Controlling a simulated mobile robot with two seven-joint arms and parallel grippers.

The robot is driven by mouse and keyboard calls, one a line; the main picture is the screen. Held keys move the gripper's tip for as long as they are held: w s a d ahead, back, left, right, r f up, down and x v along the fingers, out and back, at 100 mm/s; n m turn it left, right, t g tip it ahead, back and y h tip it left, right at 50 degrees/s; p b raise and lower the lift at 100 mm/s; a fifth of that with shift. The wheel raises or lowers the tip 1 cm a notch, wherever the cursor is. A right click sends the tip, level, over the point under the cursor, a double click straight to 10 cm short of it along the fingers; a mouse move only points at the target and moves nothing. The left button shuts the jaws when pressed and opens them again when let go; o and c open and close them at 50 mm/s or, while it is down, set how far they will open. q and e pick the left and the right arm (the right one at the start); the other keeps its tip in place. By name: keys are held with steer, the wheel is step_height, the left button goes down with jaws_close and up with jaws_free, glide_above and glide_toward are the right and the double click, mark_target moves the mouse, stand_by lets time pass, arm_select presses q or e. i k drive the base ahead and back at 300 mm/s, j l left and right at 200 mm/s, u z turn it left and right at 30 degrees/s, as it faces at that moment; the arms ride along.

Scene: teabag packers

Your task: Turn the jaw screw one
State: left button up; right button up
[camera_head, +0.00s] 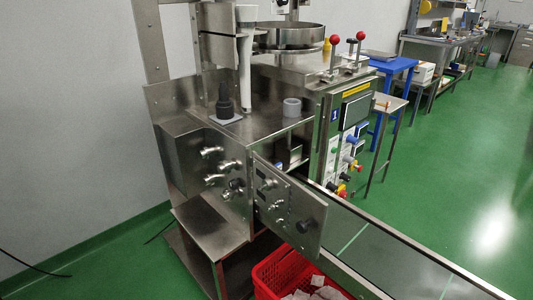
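The steel teabag packing machine (180,160) stands at the left centre. Several shiny metal screw-like fittings stick out of its front face, among them an upper one (212,151), one to its right (230,166), a lower left one (214,180) and a lower right one (234,186). I cannot tell which is jaw screw one. A hinged steel panel (300,207) stands swung out to their right, with small metal fittings and a dark round knob (306,226). Neither of my grippers is in view, so nothing of mine touches the machine here.
A red crate (268,275) with white packets is below the panel, beside a long conveyor (370,250). Green floor is open at the right and lower left.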

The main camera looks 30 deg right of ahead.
mark_target(234, 184)
steer(key=i+j+z, duration=0.1)
steer(key=z, duration=0.7)
steer(key=i+j+z, duration=0.15)
steer(key=j+z, duration=0.2)
steer(key=i+j+z, duration=0.1)
steer(key=j+z, duration=0.3)
steer(key=i+j+z, duration=0.1)
steer(key=j+z, duration=0.35)
steer(key=j, duration=3.05)
